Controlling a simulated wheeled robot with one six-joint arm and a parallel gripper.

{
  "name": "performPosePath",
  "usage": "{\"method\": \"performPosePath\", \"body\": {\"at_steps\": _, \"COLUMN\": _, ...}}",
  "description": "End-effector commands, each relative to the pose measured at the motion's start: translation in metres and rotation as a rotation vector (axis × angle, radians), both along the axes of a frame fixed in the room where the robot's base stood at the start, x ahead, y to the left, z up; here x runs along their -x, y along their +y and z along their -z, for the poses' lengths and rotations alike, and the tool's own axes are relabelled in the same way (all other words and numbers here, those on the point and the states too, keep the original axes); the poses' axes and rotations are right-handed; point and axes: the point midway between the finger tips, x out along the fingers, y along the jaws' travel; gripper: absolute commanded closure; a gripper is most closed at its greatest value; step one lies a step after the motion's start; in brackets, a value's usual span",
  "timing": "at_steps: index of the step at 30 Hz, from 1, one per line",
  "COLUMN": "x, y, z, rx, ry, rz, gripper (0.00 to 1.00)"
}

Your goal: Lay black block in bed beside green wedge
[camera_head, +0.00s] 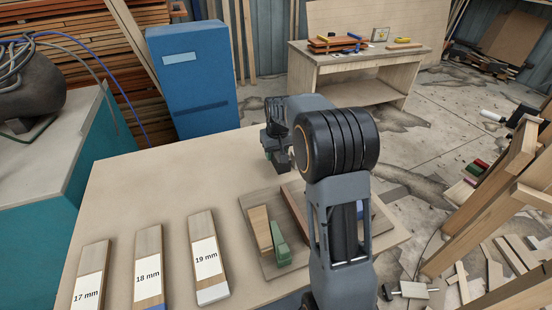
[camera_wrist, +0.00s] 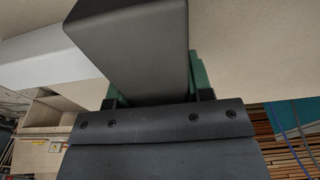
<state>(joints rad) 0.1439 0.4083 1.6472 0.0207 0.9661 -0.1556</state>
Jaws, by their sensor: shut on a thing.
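My gripper (camera_head: 272,157) is above the tabletop, beyond the wooden board, partly behind my arm in the head view. In the wrist view, my gripper (camera_wrist: 155,92) is shut on the black block (camera_wrist: 135,40), a dark, smooth, box-shaped piece that extends away from the jaws. Green parts show on both sides of the block at the jaws. The green wedge (camera_head: 281,246) lies on the board (camera_head: 266,266), right of a light wood block (camera_head: 260,229). A reddish-brown strip (camera_head: 294,208) lies farther right.
Three wood pieces labelled 17 mm (camera_head: 88,293), 18 mm (camera_head: 148,270) and 19 mm (camera_head: 207,259) lie on the table left of the board. The table's (camera_head: 170,180) far left area is clear. A blue cabinet (camera_head: 193,85) stands behind it.

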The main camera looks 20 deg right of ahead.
Motion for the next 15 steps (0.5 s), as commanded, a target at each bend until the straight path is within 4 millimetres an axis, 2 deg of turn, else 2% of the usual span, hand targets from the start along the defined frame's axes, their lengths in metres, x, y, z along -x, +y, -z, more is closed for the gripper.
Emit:
{"method": "performPosePath", "body": {"at_steps": 7, "x": -0.007, "y": -0.001, "z": 0.009, "rx": 0.0, "ry": 0.001, "rz": 0.0, "gripper": 0.82}}
{"method": "performPosePath", "body": {"at_steps": 15, "x": -0.008, "y": -0.001, "z": 0.039, "rx": 0.0, "ry": 0.0, "rz": 0.001, "gripper": 0.82}}
